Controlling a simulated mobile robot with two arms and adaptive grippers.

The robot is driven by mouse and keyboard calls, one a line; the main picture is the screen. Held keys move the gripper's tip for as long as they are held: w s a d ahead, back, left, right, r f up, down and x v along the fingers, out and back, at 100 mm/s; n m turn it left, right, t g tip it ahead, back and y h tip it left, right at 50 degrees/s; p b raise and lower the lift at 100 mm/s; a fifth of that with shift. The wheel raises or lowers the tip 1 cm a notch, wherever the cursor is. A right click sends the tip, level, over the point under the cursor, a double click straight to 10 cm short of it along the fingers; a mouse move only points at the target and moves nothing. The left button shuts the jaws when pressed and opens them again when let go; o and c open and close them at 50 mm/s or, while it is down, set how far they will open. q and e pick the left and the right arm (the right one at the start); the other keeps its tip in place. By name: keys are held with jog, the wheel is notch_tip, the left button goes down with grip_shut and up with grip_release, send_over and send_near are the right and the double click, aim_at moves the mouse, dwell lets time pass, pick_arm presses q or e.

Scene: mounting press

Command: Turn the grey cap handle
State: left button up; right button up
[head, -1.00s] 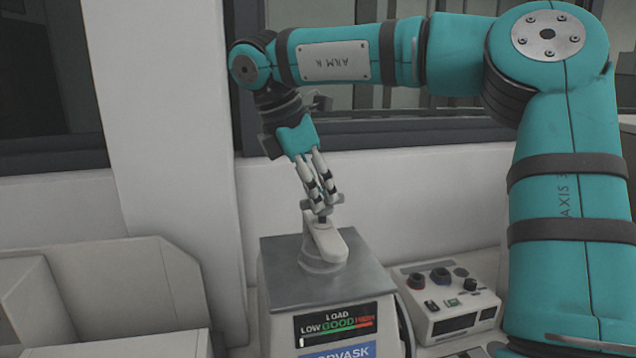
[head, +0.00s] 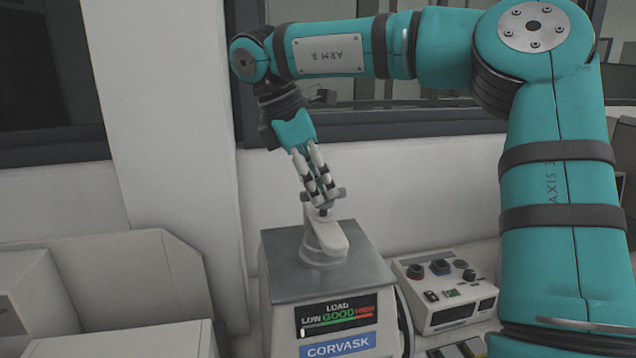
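The grey cap handle (head: 340,193) is a small crossbar on a short dark stem, on top of the pale cap arm (head: 325,240) of the press. The press (head: 287,267) has a grey metal top and a load display on its front. My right gripper (head: 324,199) comes down from the upper left with its fingertips at the handle, overlapping it in the picture. The two fingers are close together, with a narrow gap. I cannot tell whether they grip the handle or only rest by it. My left gripper is not in view.
A control box (head: 445,290) with knobs and buttons stands right of the press. Pale box-like housings (head: 110,270) fill the lower left. A white pillar (head: 165,130) and wall stand behind. My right arm takes up the right side.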

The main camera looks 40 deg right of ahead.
jog(key=shift+o, duration=1.1)
